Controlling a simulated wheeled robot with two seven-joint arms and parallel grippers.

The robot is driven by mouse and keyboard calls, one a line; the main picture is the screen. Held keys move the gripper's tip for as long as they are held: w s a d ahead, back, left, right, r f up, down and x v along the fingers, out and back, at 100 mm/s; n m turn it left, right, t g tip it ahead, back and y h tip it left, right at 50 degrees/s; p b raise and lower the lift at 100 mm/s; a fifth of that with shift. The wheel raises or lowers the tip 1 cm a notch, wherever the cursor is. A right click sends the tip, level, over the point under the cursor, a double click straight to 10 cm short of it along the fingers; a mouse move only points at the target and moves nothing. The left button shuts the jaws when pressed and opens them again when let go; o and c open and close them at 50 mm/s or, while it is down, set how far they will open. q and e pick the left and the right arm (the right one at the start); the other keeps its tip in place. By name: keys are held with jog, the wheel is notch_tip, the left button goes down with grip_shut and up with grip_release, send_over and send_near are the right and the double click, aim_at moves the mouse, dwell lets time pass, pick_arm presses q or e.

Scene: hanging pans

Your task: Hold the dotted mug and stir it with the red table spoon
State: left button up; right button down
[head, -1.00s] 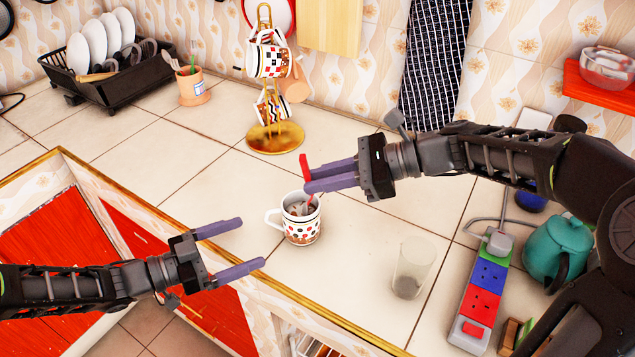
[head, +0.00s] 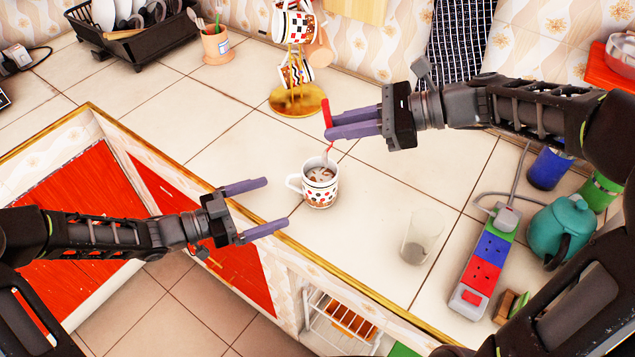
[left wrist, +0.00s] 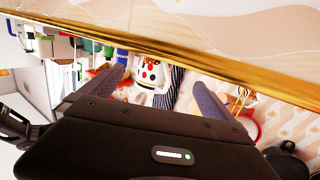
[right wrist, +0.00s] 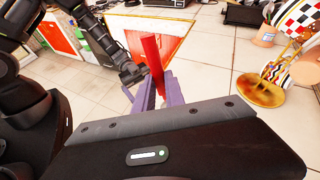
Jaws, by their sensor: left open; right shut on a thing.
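The dotted mug (head: 321,190) stands upright on the tiled counter near its front edge, its handle to the left. It also shows between the fingers in the left wrist view (left wrist: 149,73). My left gripper (head: 276,207) is open and empty, in front of and left of the mug, apart from the handle. My right gripper (head: 328,127) is shut on the red table spoon (head: 327,112), above and behind the mug. The spoon's lower end reaches down to the mug's opening; whether its tip is inside is hard to tell. The red handle stands up in the right wrist view (right wrist: 153,55).
A clear glass (head: 421,236) stands right of the mug, with a power strip (head: 482,262) and teal teapot (head: 561,233) beyond. A mug tree's gold base (head: 298,100) is behind. A dish rack (head: 130,36) is at back left. The counter left of the mug is clear.

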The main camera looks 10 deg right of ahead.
aim_at(303, 191)
pick_arm(q)
jog(key=shift+d, duration=0.15)
jog(key=b+x, duration=0.3)
jog(key=x, duration=0.5)
jog(key=shift+f, duration=0.15)
jog(key=shift+b+x, duration=0.3)
jog(key=shift+x, duration=0.55)
jog(key=shift+c, duration=0.3)
jog(key=shift+w, duration=0.1)
jog(key=c, duration=1.6)
jog(key=shift+o, duration=0.2)
